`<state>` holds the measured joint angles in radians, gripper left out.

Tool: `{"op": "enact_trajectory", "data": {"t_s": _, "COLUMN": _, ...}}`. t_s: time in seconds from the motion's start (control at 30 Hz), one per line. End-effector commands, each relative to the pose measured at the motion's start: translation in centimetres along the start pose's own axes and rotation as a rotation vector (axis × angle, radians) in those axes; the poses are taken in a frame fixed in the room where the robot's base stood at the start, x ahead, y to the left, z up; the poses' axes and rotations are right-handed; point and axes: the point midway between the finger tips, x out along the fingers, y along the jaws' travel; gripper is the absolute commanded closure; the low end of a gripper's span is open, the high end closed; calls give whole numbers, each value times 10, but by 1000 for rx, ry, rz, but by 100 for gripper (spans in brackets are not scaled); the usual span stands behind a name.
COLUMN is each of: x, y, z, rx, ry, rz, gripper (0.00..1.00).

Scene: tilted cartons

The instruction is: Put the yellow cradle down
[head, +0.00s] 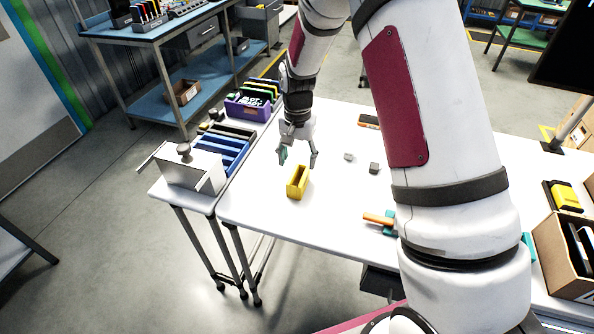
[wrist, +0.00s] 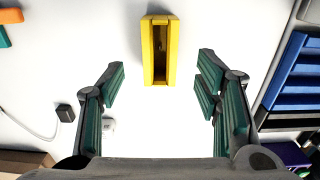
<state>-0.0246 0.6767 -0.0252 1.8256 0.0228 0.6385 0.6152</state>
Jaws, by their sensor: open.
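The yellow cradle (head: 298,182) is a narrow, open-topped holder standing on the white table near its left edge in the head view. In the wrist view the yellow cradle (wrist: 160,50) lies top centre, with its dark slot empty as far as I can see. My gripper (head: 299,160) is open and empty, just behind the cradle in the head view. In the wrist view the green-padded fingers of my gripper (wrist: 160,88) are spread wide, one on each side. The cradle lies beyond the fingertips, apart from both.
On the left side table stand a grey box (head: 190,173) with a lid, blue trays (head: 230,150) and a purple bin (head: 247,107). An orange item (head: 378,219) lies nearer. Table around the cradle is clear.

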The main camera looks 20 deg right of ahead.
Motion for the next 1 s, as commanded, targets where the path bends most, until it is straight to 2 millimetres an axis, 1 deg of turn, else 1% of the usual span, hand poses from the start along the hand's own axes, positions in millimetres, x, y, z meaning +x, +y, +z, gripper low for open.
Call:
{"op": "enact_trajectory", "data": {"t_s": 0.03, "x": -10, "y": -1, "z": -1, "rx": 0, "ry": 3, "rz": -2, "gripper": 42}}
{"op": "enact_trajectory", "data": {"t_s": 0.1, "x": -21, "y": -1, "z": -1, "rx": -1, "ry": 2, "rz": -2, "gripper": 42}}
{"op": "enact_trajectory", "data": {"t_s": 0.2, "x": -33, "y": -1, "z": 0, "rx": -1, "ry": 1, "rz": -1, "gripper": 42}}
{"op": "enact_trajectory", "data": {"t_s": 0.37, "x": -47, "y": 0, "z": 1, "rx": -5, "ry": 3, "rz": -3, "gripper": 42}}
{"op": "enact_trajectory", "data": {"t_s": 0.47, "x": -67, "y": 4, "z": 6, "rx": -26, "ry": 18, "rz": -16, "gripper": 42}}
{"op": "enact_trajectory", "data": {"t_s": 0.57, "x": -102, "y": 11, "z": 16, "rx": -68, "ry": 49, "rz": -40, "gripper": 42}}
{"op": "enact_trajectory", "data": {"t_s": 0.6, "x": -118, "y": 16, "z": 22, "rx": -89, "ry": 63, "rz": -50, "gripper": 42}}
{"op": "enact_trajectory", "data": {"t_s": 0.7, "x": -157, "y": 30, "z": 40, "rx": -148, "ry": 103, "rz": -75, "gripper": 42}}
{"op": "enact_trajectory", "data": {"t_s": 0.8, "x": -191, "y": 45, "z": 61, "rx": -207, "ry": 144, "rz": -97, "gripper": 42}}
{"op": "enact_trajectory", "data": {"t_s": 0.9, "x": -220, "y": 62, "z": 84, "rx": -267, "ry": 187, "rz": -116, "gripper": 42}}
{"op": "enact_trajectory", "data": {"t_s": 1.0, "x": -244, "y": 80, "z": 108, "rx": -327, "ry": 232, "rz": -132, "gripper": 42}}
